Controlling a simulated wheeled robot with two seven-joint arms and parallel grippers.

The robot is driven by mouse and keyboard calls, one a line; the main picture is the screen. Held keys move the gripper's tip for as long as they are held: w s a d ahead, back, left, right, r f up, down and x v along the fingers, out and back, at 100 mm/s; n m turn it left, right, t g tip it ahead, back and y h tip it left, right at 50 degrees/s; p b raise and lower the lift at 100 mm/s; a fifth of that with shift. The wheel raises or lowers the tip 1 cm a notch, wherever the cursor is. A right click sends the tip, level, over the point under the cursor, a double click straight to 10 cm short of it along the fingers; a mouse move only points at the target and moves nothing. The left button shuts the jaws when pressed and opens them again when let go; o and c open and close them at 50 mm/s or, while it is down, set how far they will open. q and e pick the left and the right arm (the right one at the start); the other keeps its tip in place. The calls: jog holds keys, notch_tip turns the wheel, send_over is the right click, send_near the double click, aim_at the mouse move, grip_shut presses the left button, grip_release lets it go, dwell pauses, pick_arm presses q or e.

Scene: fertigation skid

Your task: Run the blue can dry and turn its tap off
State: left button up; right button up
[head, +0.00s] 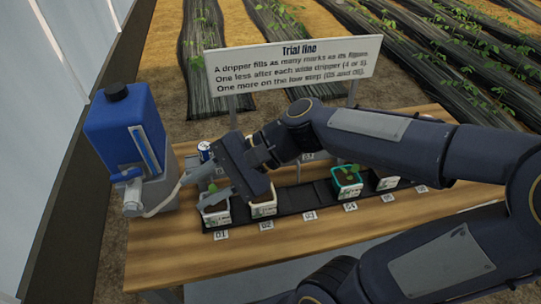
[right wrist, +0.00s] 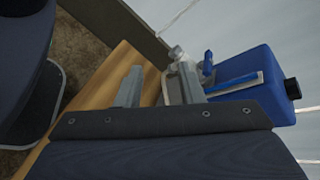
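The blue can (head: 118,128) with a black cap sits on a grey stand at the left end of the bench. A pale level strip (head: 146,150) runs down its side. Its grey tap has a blue lever (head: 126,175) low on the front; a pale hose (head: 165,203) leads right from there. The right wrist view shows the can (right wrist: 248,80) and the blue lever (right wrist: 208,62). My right gripper (head: 197,190) is open and empty, right of the can and tap, apart from the lever. Its fingers (right wrist: 158,90) stand apart.
A blue-and-white container (head: 205,149) stands behind my gripper. A sign (head: 292,62) rises behind. The bench front is clear.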

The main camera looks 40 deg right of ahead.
jog(key=s+d+r+n+t+h+p, duration=0.1)
jog(key=s+d+r+n+h+p, duration=0.2)
jog(key=s+d+n+h+p, duration=0.4)
jog(key=shift+s+d+r+n+h+p, duration=0.35)
jog(key=shift+d+n+p, duration=0.4)
jog(key=shift+n+p, duration=0.75)
